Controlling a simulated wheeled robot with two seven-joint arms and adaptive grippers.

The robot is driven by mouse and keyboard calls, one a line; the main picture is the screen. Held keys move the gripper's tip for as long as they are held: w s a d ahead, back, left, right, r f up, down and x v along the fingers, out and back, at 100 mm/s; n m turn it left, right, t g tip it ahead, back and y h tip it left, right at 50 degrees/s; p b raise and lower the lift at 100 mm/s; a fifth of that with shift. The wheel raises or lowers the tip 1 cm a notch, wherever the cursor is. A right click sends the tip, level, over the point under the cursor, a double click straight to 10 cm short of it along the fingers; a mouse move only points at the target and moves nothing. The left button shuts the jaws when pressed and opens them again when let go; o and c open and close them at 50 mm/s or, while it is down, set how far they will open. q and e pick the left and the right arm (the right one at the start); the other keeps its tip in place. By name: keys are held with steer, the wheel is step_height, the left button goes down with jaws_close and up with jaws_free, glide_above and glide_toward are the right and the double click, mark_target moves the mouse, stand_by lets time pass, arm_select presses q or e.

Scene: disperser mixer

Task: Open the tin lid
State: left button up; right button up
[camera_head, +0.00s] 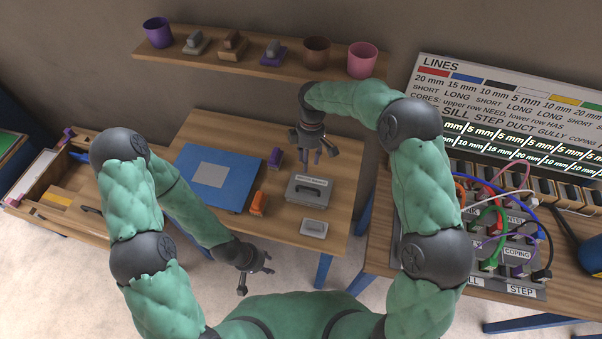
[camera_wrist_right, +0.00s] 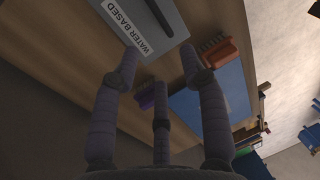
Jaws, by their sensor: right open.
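The tin is a grey box with a dark handle on its lid (camera_head: 308,188), lying on the wooden table; the lid looks closed. In the right wrist view the tin (camera_wrist_right: 165,20) shows at the top, with a "WATER BASED" label. My right gripper (camera_head: 318,154) is open and empty, above and behind the tin, fingers pointing down. In the right wrist view its spread fingers point towards the tin, apart from it. My left gripper (camera_head: 256,275) hangs in front of the table's front edge, fingers apart, empty.
On the table (camera_head: 215,125) are a blue board (camera_head: 190,165), an orange brush (camera_head: 259,204), a purple brush (camera_head: 275,158) and a small grey box (camera_head: 314,228). A shelf (camera_head: 215,59) with pots hangs behind. A cable panel (camera_head: 500,250) stands right, an open drawer (camera_head: 60,200) left.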

glide_above(306, 182)
steer(key=s, duration=0.3)
steer(key=f, duration=1)
steer(key=shift+s+a+f, duration=0.15)
steer(key=shift+s+f, duration=0.05)
steer(key=shift+f, duration=0.05)
steer(key=shift+c, duration=0.2)
jaws_close()
